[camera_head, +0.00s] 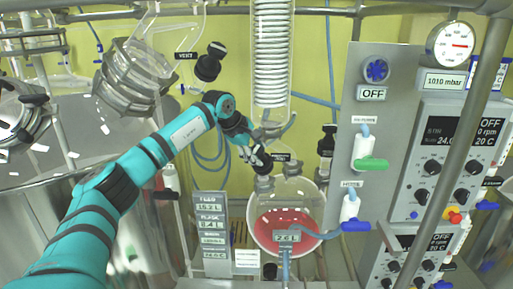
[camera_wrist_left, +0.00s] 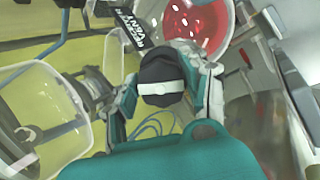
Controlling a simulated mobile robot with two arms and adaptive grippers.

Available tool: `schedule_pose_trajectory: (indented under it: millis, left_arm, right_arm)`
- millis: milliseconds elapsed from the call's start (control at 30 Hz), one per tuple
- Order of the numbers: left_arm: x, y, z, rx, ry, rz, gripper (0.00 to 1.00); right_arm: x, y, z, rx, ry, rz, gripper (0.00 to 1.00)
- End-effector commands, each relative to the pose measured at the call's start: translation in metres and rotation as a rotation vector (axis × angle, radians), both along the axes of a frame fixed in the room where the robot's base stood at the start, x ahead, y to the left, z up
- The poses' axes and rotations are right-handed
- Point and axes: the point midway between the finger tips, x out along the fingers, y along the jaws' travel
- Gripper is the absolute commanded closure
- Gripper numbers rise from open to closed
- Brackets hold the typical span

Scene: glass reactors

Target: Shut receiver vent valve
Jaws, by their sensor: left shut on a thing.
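The receiver vent valve is a black round knob with a white bar across its face (camera_wrist_left: 162,80), seen close in the left wrist view. A black label reading receiver vent (camera_wrist_left: 132,28) is beside it. My left gripper (camera_wrist_left: 162,95) is shut on the knob, with one finger on each side. In the head view my left gripper (camera_head: 254,152) is at the top of the receiver flask (camera_head: 285,200), and it hides most of the valve there. The flask holds red liquid and also shows in the left wrist view (camera_wrist_left: 192,25). My right gripper is in neither view.
A coiled glass condenser (camera_head: 272,60) hangs right above the gripper. Another black vent valve (camera_head: 209,63) is at upper left. A grey panel (camera_head: 375,200) with green and blue-handled taps stands to the right. Signs (camera_head: 211,225) stand left of the flask.

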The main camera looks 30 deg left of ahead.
Motion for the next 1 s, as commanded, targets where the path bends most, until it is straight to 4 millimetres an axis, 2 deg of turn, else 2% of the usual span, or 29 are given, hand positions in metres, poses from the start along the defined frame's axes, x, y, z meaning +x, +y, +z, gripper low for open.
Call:
schedule_pose_trajectory:
  millis: [500, 1000]
  left_arm:
    - [-0.001, 0.000, 0.003, 0.274, 0.021, -0.408, 0.86]
    - [-0.002, 0.001, 0.001, 0.539, 0.043, -0.801, 0.86]
  right_arm:
    - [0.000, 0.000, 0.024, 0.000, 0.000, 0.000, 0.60]
    - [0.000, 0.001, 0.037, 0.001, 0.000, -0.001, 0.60]
